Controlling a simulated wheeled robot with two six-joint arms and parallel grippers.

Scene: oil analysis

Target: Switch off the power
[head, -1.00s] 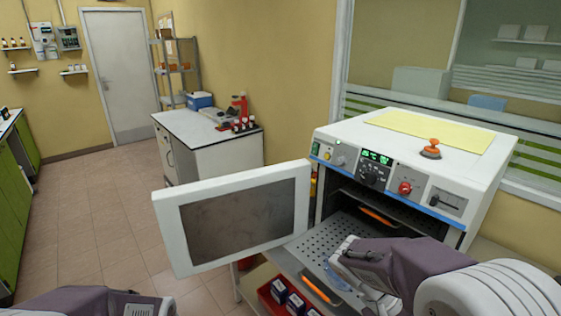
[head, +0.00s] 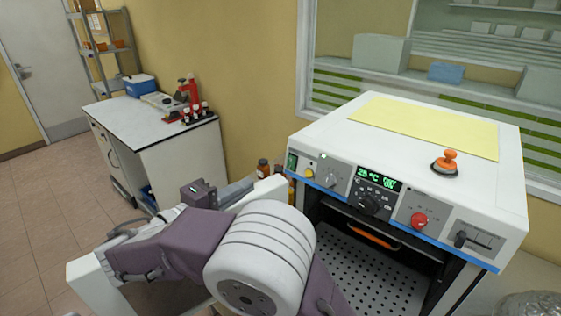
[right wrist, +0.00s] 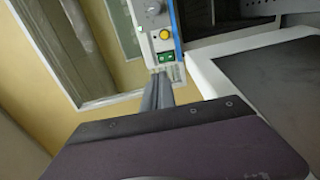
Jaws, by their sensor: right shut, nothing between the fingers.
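The white oven (head: 480,195) stands at the right in the head view, its front panel facing me. A green switch (head: 291,161) sits at the panel's left end, beside a yellow button (head: 309,173). The green switch also shows in the right wrist view (right wrist: 166,58). My right gripper (head: 248,186) is shut and empty, left of the panel and partly hidden by my own arm. In the right wrist view its grey fingers (right wrist: 162,82) point at the green switch, with their tips close below it; contact cannot be told. My left gripper is out of view.
The open oven door (head: 90,285) stands behind my right arm; its white frame (right wrist: 212,75) is close beside the fingers. The panel display (head: 377,179) is lit green. Brown bottles (head: 263,168) stand behind the gripper. A white bench (head: 150,125) is farther back.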

